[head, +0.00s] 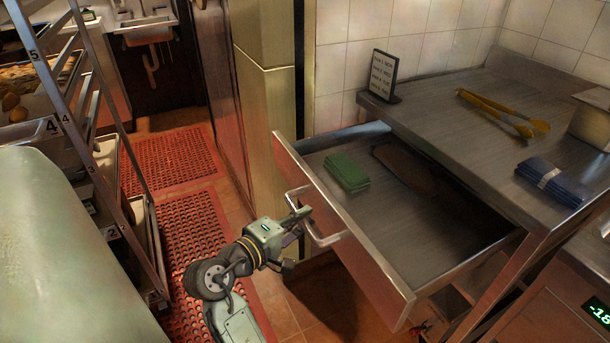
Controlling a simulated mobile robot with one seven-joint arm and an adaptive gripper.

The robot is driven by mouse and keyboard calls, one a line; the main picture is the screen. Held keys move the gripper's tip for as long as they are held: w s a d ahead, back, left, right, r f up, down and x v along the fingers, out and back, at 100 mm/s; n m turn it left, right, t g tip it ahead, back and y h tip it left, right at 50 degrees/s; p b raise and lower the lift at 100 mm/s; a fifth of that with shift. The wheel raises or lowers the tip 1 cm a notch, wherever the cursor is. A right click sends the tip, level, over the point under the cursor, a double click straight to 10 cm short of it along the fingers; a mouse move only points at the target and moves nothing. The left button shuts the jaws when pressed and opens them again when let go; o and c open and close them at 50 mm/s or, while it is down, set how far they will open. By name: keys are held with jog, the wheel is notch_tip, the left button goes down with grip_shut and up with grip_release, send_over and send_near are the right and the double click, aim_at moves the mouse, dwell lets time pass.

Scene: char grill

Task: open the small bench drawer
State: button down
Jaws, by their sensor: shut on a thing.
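The small bench drawer (345,225) is pulled well out from under the steel bench (440,110), and its inside shows. A green folded cloth (346,172) and a flat brown thing (405,168) lie in it. The drawer's metal bar handle (318,236) is on its front face, which faces left. My gripper (301,218) is at the far end of this handle and shut on it. My arm reaches up to it from the bottom of the view. The fingertips are small and partly hidden against the handle.
Yellow tongs (505,112), a small sign (380,75), a blue bundle (553,180) and a metal container (590,118) are on the bench top. A wheeled rack (100,150) stands at left. Red floor mats (195,230) lie between rack and drawer.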

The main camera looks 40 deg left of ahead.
jog(key=c, duration=1.6)
grip_release()
jog(key=shift+o, duration=0.2)
jog(key=shift+s, duration=0.1)
jog(key=s+r, duration=0.2)
jog(key=s, duration=0.9)
jog(key=shift+s+d, duration=0.3)
jog(key=shift+r, duration=0.1)
